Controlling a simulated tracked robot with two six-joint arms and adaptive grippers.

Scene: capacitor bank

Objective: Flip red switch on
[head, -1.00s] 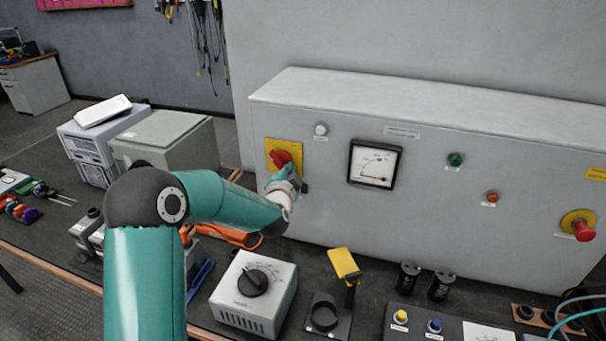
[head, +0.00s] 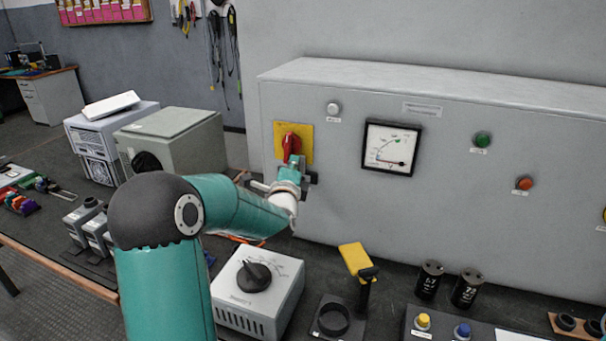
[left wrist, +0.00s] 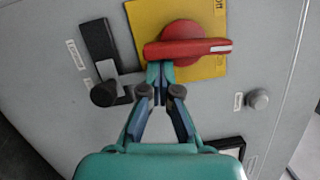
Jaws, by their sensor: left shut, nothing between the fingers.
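The red rotary switch (head: 291,147) sits on a yellow plate (head: 307,134) at the left of the grey cabinet front. Its handle stands upright in the head view. In the left wrist view the red handle (left wrist: 188,47) lies across the picture, with a white mark at its right end. My left gripper (head: 294,163) is shut and empty just below the handle. In the left wrist view its fingertips (left wrist: 160,72) are at the handle's edge; I cannot tell whether they touch it. My right gripper is not in view.
A dark latch with a knob (left wrist: 103,92) is beside the plate. A dial box (head: 258,290) and a yellow-topped tool (head: 356,260) stand on the bench below.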

